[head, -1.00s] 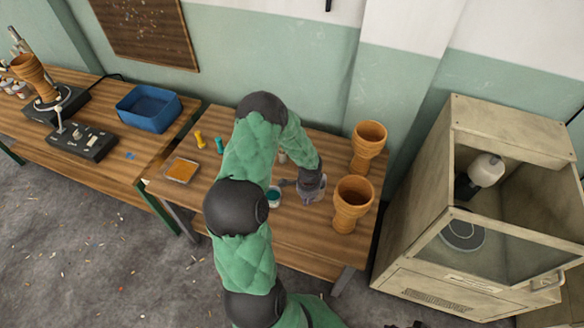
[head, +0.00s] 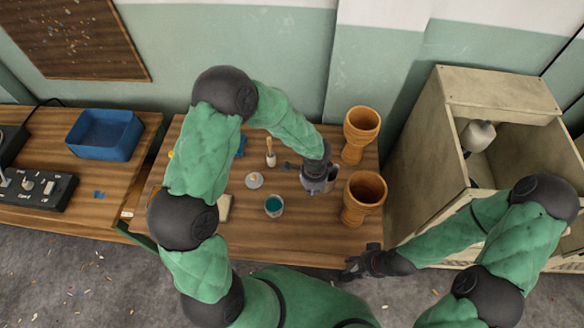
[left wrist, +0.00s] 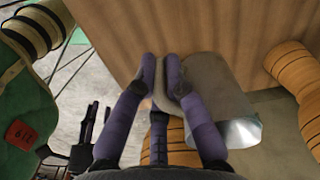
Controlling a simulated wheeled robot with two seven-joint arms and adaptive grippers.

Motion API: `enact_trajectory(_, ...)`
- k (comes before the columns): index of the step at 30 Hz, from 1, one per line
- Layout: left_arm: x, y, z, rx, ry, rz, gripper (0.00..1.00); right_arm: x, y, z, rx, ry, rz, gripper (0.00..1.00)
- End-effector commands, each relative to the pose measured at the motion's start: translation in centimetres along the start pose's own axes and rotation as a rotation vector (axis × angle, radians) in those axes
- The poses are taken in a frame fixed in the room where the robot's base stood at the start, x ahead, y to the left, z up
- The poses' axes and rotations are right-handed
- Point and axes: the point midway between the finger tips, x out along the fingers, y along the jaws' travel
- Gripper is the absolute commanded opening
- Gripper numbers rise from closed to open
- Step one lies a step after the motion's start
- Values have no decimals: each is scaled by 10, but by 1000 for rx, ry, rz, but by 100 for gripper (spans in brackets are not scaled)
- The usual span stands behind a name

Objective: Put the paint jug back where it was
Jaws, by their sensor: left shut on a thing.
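The paint jug (left wrist: 218,88) is a grey metallic vessel in the left wrist view, with its handle side between my left gripper's purple fingers (left wrist: 160,85). In the head view my left gripper (head: 318,178) is shut on the jug (head: 320,187), mostly hidden under the hand, left of two orange goblet drums. I cannot tell whether the jug touches the table. A small cup of teal paint (head: 273,206) stands to its left. My right gripper (head: 362,266) is over the table's front right edge, apart from the jug; its fingers are too dark to judge.
Two goblet drums stand close right of the jug, one at the back (head: 361,130) and one in front (head: 362,197). A brush (head: 270,152), a round lid (head: 254,180) and a pale block (head: 224,206) are to the left. A spray cabinet (head: 430,150) stands at right.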

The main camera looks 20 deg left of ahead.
Motion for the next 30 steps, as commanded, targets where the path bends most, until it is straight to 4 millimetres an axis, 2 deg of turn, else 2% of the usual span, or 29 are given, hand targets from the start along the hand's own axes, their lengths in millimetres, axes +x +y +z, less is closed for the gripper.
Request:
enact_trajectory(2, 0, 0, -3, 11, 1, 0, 0, 0, 0, 0, 1, 0, 0, 40)
enact_trajectory(5, 5, -9, -2, 13, 0, 1, 0, 1, 1, 0, 1, 0, 0, 40)
enact_trajectory(17, 42, -87, 16, 10, 0, 0, 0, 9, 3, 0, 1, 0, 0, 40)
enact_trajectory(21, 66, -104, 20, 11, -1, 2, 0, 14, 5, -1, 1, 0, 0, 40)
enact_trajectory(25, 81, -117, 22, 12, 0, 1, 0, 17, 6, -1, 0, 0, 0, 40)
enact_trajectory(30, 89, -125, 23, 14, 0, 0, 0, 18, 7, -1, 0, 0, 0, 40)
